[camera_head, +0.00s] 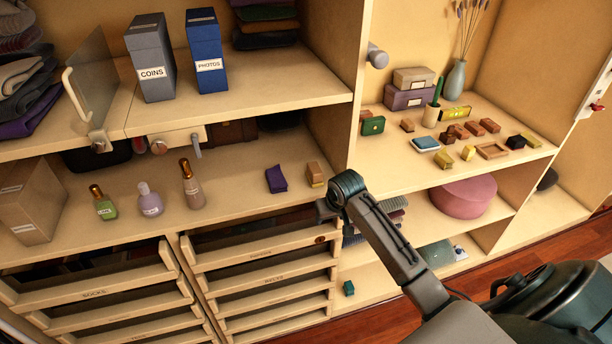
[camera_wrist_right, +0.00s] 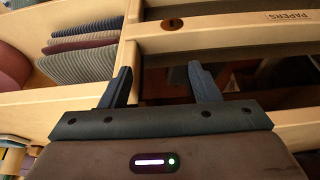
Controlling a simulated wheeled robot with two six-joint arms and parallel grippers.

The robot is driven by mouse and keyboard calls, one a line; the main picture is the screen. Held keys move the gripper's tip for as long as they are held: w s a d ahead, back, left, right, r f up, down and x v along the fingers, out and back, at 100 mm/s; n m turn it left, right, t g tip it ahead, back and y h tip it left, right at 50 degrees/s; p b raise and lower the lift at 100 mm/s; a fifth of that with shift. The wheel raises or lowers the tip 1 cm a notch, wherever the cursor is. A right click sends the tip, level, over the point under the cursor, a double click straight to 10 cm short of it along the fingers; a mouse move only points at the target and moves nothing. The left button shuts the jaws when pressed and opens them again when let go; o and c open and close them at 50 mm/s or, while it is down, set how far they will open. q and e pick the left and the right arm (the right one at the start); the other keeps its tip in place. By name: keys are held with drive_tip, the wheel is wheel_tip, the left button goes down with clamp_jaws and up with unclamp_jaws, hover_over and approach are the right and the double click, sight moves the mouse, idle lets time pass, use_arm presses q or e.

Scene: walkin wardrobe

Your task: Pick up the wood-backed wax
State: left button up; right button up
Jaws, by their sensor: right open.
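A small block with a brown wooden top and a yellow lower part, which looks like the wood-backed wax (camera_head: 315,175), stands on the middle shelf near its front right end. A purple block (camera_head: 276,179) is just left of it. My right gripper (camera_head: 323,209) is at the shelf's front edge, below the wax and apart from it. In the right wrist view its two fingers (camera_wrist_right: 162,82) are spread with nothing between them, facing the drawer fronts. The wax does not show in that view. My left gripper is not in view.
Small bottles (camera_head: 150,200) stand farther left on the same shelf. Drawers (camera_head: 265,260) lie below it. An upright panel (camera_head: 330,130) closes the shelf's right side. The right-hand shelf holds several small blocks (camera_head: 475,128). Folded clothes (camera_wrist_right: 85,55) show in the wrist view.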

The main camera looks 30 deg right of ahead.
sight(315, 168)
wheel_tip(315, 168, up, 11)
drive_tip(key=a+p, duration=0.1)
drive_tip(key=w+p, duration=0.1)
drive_tip(key=w, duration=0.1)
drive_tip(key=w+d+p, duration=0.1)
drive_tip(key=w, duration=0.1)
drive_tip(key=w+p, duration=0.1)
drive_tip(key=w, duration=0.2)
drive_tip(key=shift+d+r, duration=0.15)
drive_tip(key=shift+d, duration=0.15)
drive_tip(key=shift+w+d+p, duration=0.1)
drive_tip(key=shift+w+p, duration=0.4)
drive_tip(key=shift+w, duration=0.05)
drive_tip(key=w+p, duration=0.1)
drive_tip(key=w+d, duration=0.1)
drive_tip(key=w, duration=0.1)
drive_tip(key=shift+w+r+p, duration=0.1)
drive_tip(key=shift+w+p, duration=0.05)
drive_tip(key=shift+p, duration=0.2)
drive_tip(key=x, duration=0.2)
drive_tip(key=shift+a+f, duration=0.1)
drive_tip(key=shift+f, duration=0.2)
drive_tip(key=shift+w+f, duration=0.1)
drive_tip(key=shift+f, duration=0.2)
drive_tip(key=c, duration=1.1)
